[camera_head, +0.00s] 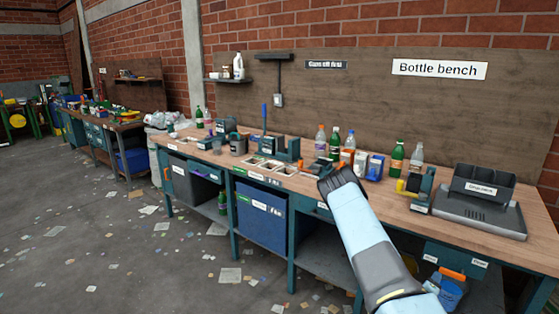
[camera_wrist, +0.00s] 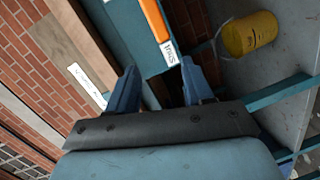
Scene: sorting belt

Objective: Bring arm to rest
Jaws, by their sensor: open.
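My arm (camera_head: 362,232) reaches up from the lower right in the head view, in front of the bench. Its dark upper end overlaps the bench's front edge; I cannot make out the fingers there. In the wrist view my gripper (camera_wrist: 160,88) shows two blue fingers spread apart with nothing between them. Beyond them is a teal bench front with an orange handle (camera_wrist: 154,20) and a white label. I cannot tell whether the fingers touch the bench. The workbench (camera_head: 400,205) has a wooden top and teal frame.
Bottles (camera_head: 397,158), small boxes and fixtures stand along the bench. A grey device (camera_head: 470,212) is at its right end. A blue bin (camera_head: 262,222) sits underneath. A yellow bucket (camera_wrist: 249,34) shows in the wrist view. The floor at left is open, with scattered paper scraps.

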